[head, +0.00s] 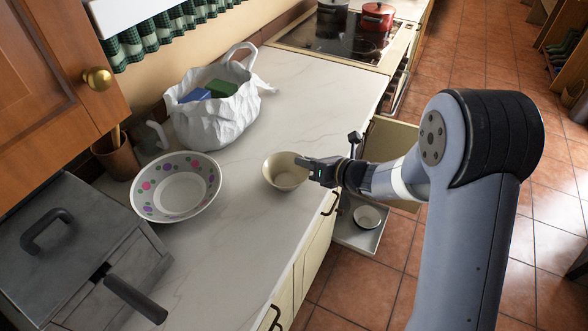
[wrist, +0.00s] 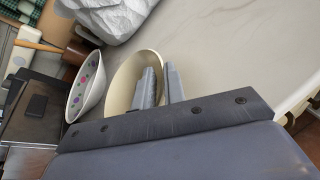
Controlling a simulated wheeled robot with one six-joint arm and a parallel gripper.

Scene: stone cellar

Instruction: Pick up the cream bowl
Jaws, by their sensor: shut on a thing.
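The cream bowl (head: 285,172) is near the right edge of the pale counter in the head view. My gripper (head: 306,164) is at the bowl's right rim, shut on it. In the wrist view the cream bowl (wrist: 125,84) shows with one finger inside it and one outside, its rim between the fingers of my gripper (wrist: 160,84). The fingers hide part of the bowl's wall. The bowl looks upright in the head view; I cannot tell whether it touches the counter.
A spotted dish (head: 178,214) is left of the bowl, and a white bag (head: 215,118) stands behind. A grey metal box (head: 75,250) is at the front left. An open drawer (head: 362,235) with another small bowl (head: 367,217) juts out below the counter. The counter (head: 240,260) is clear in front.

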